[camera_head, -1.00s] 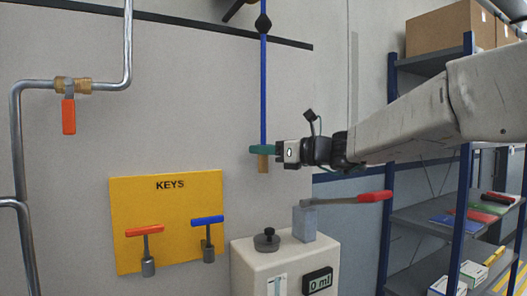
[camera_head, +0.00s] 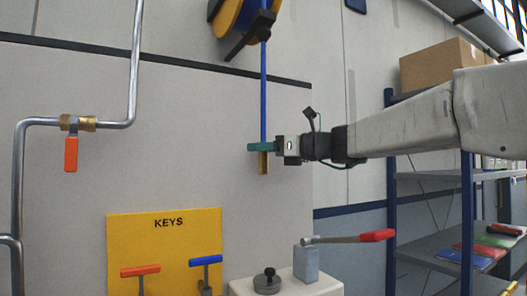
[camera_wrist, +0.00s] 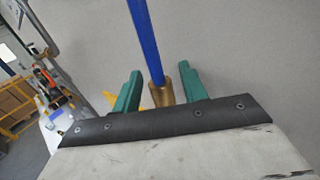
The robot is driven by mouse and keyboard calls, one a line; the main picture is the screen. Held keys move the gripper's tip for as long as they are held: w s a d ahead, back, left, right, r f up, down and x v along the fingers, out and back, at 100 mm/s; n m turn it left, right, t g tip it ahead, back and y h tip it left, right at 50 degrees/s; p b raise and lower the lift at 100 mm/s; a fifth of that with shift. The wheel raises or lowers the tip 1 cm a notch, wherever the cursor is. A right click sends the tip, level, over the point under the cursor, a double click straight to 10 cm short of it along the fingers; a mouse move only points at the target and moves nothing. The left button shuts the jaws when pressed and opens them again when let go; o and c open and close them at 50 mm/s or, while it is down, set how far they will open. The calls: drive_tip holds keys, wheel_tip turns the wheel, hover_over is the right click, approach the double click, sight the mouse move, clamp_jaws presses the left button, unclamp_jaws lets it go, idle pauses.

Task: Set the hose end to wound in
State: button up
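The blue hose (camera_head: 263,95) hangs straight down from the reel (camera_head: 238,14) at the top of the head view. Its brass hose end (camera_head: 264,163) hangs in front of the grey wall panel. My gripper (camera_head: 262,147) reaches in from the right, level, with its green fingers across the top of the brass end. In the wrist view the fingers stand on both sides of the brass hose end (camera_wrist: 162,95); narrow gaps seem to show beside it, and the contact itself is hidden. The hose end moves with my gripper, so I take it as held.
A yellow KEYS board (camera_head: 165,245) with two T-handled keys is below left. A pipe with a red-handled valve (camera_head: 71,153) is at left. A cabinet with a red-handled lever (camera_head: 376,236) is below, and shelving (camera_head: 428,178) stands at right. Wall around the hose is clear.

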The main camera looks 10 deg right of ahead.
drive_tip(key=v, duration=0.7)
drive_tip(key=shift+s+d, duration=0.2)
drive_tip(key=shift+d, duration=0.15)
